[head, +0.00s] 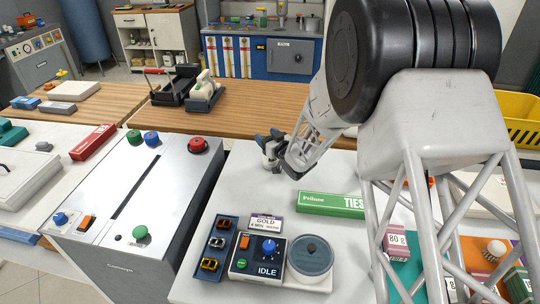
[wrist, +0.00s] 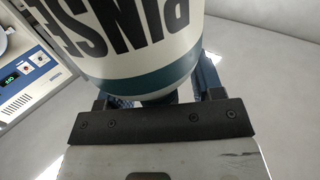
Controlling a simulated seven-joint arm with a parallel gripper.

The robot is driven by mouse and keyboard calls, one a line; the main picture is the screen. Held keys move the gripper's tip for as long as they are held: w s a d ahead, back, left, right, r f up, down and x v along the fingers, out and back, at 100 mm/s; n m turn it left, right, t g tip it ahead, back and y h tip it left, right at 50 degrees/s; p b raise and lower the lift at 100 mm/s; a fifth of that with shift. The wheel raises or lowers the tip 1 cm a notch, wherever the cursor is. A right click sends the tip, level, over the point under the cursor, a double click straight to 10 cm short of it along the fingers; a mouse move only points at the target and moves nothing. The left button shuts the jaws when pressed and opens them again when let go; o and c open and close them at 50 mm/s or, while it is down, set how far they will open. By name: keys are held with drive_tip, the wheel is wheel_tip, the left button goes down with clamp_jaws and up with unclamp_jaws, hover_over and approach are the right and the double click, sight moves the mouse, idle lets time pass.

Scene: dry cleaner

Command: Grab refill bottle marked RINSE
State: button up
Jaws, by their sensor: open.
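The refill bottle marked RINSE (wrist: 140,35) fills the top of the wrist view. It is cream white with large black letters and a teal band near one end. My gripper (wrist: 157,95) is open, with a finger showing at either side of the bottle's banded end. The fingertips are mostly hidden behind the bottle, and I cannot tell whether they touch it. In the head view my gripper (head: 272,150) is over the back of the white counter, beside the metal machine. I cannot clearly make out the bottle in that view.
A green box (head: 330,204) lies on the counter in front of my gripper. A control box reading IDLE (head: 256,258) and a round lidded dish (head: 310,256) stand nearer. A grey slotted machine (head: 140,200) stands left. A wooden table (head: 260,110) is behind.

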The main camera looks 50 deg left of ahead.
idle(0.3)
clamp_jaws()
drive_tip(key=shift+r, duration=0.2)
idle(0.4)
drive_tip(key=shift+r, duration=0.4)
wheel_tip(320, 180, up, 3)
drive_tip(key=shift+f, duration=0.1)
drive_tip(key=s+d, duration=0.3)
drive_tip(key=d, duration=0.4)
drive_tip(key=s+d+r, duration=0.1)
drive_tip(key=s+d, duration=0.3)
drive_tip(key=d, duration=0.3)
drive_tip(key=shift+d, duration=0.15)
